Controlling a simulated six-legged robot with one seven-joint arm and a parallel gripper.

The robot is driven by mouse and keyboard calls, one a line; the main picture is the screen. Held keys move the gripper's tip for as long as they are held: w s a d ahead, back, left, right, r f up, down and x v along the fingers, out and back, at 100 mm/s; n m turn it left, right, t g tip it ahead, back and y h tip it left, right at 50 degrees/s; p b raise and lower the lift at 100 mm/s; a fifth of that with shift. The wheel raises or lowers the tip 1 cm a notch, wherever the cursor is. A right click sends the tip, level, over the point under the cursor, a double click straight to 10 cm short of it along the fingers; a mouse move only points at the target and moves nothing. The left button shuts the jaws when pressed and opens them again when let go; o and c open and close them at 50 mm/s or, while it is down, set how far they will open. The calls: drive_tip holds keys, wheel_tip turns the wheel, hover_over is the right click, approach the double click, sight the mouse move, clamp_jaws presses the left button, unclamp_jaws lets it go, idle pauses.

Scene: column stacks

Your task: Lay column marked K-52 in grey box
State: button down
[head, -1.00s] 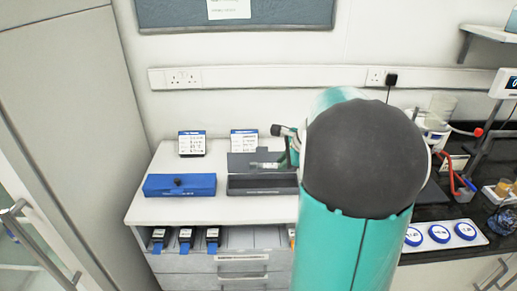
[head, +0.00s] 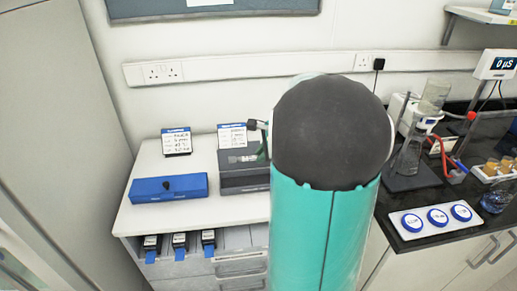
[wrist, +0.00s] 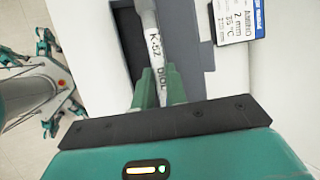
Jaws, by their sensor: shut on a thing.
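The column marked K-52 (wrist: 153,40) is a pale tube with dark writing, held between the green fingers of my gripper (wrist: 158,88) in the wrist view. The grey box (wrist: 195,52) lies under and around it in that view, lid open. In the head view the grey box (head: 245,184) stands on the white bench top, and the column (head: 243,158) shows lengthwise over it. I cannot tell whether the column touches the box floor. My arm hides the box's right end, and most of my gripper is hidden in the head view.
A closed blue box (head: 168,189) sits left of the grey box. Two label cards (head: 176,142) (head: 232,135) stand behind them. Below is an open drawer with several blue-tabbed items (head: 180,246). At right, a dark counter holds a white tray of blue-rimmed discs (head: 437,218) and glassware.

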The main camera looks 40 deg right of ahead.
sight(255, 181)
drive_tip(key=shift+x, duration=1.05)
wheel_tip(255, 181, down, 2)
drive_tip(key=shift+s, duration=0.15)
drive_tip(key=shift+s+f, duration=0.15)
drive_tip(key=shift+f, duration=2.35)
drive_tip(key=shift+f, duration=0.35)
drive_tip(key=c, duration=1.3)
unclamp_jaws()
drive_tip(key=shift+c, duration=0.2)
drive_tip(key=shift+f, duration=0.15)
